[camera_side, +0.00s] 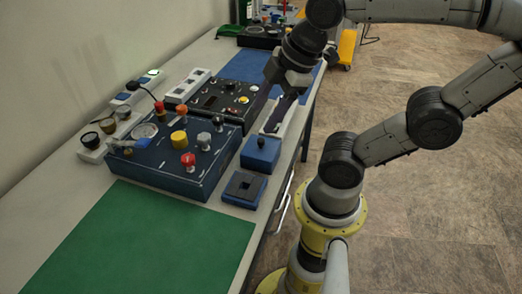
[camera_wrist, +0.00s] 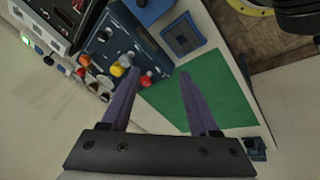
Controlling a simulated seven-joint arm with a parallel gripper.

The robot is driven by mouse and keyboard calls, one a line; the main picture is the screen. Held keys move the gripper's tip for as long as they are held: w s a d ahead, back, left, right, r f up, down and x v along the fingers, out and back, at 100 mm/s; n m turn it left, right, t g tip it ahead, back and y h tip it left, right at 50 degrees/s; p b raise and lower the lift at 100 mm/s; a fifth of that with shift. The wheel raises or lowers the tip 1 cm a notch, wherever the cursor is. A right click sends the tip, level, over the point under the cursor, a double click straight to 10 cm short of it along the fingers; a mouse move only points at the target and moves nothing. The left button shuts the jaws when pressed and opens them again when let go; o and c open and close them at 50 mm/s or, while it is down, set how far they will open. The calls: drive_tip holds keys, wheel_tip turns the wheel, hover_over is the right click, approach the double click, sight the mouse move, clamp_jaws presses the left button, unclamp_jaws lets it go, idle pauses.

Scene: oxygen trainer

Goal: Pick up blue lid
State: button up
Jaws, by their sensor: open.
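The blue lid, seen as a blue block with a small dark knob on top (camera_side: 261,154), sits near the table's front edge in the side view. Part of it shows at the top edge of the wrist view (camera_wrist: 150,9). Beside it is a blue square base with a dark recessed middle (camera_side: 244,189), also in the wrist view (camera_wrist: 182,37). My gripper (camera_side: 274,117) is above the table, up and to the right of the lid in the side view. In the wrist view its two purple fingers (camera_wrist: 158,70) are spread, with nothing held between them.
A dark blue panel (camera_side: 170,170) with gauges and red, yellow and grey knobs stands left of the lid. A second dark panel (camera_side: 215,98) and a white block (camera_side: 288,112) are behind. The green mat (camera_side: 150,245) is bare in front.

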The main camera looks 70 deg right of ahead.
drive_tip(key=w+d+n+g, duration=0.1)
drive_tip(key=n, duration=0.3)
drive_tip(key=n+g, duration=0.4)
drive_tip(key=n, duration=0.1)
hover_over(261, 140)
drive_tip(key=f, duration=0.7)
drive_tip(key=d+f, duration=0.1)
drive_tip(key=f, duration=0.2)
drive_tip(key=shift+s+f, duration=0.25)
drive_tip(key=shift+w+a+f, duration=0.1)
drive_tip(key=shift+a+f, duration=0.05)
drive_tip(key=shift+f, duration=0.75)
drive_tip(key=shift+w+a+f, duration=0.1)
drive_tip(key=shift+f, duration=0.8)
drive_tip(key=shift+w+a+f, duration=0.1)
drive_tip(key=shift+a+f, duration=0.05)
drive_tip(key=shift+f, duration=0.75)
clamp_jaws()
